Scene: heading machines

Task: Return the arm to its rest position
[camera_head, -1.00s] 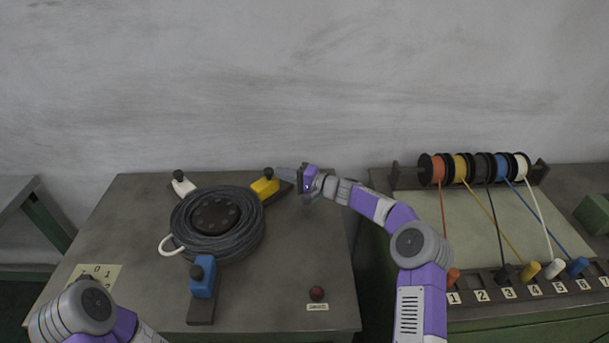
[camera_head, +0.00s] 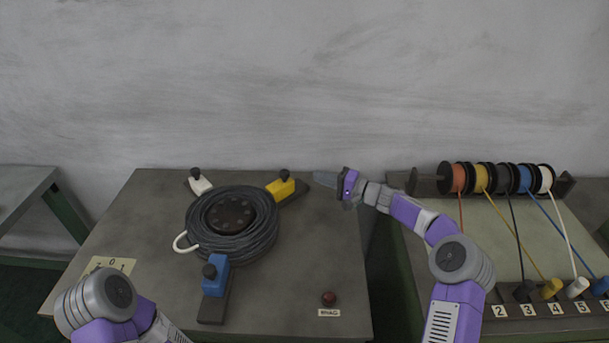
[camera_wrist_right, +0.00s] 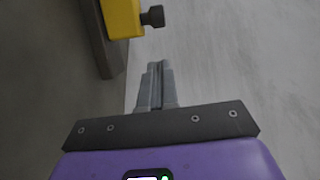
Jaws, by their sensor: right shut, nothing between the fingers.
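My right gripper (camera_head: 318,177) is shut and empty, just right of the yellow block (camera_head: 281,187) at the back of the left table. It points left and does not touch the block. In the right wrist view its fingers (camera_wrist_right: 155,70) are together, with the yellow block (camera_wrist_right: 122,18) and its dark knob beyond them at the top. My right arm reaches in from the lower right, over the gap between the tables. Part of my left arm shows at the bottom left, but its gripper is out of view.
A dark cable coil (camera_head: 232,224) lies on the left table among white (camera_head: 200,184), yellow and blue (camera_head: 216,277) blocks. A red button (camera_head: 328,298) is near the front edge. Wire spools (camera_head: 497,178) stand on the right bench.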

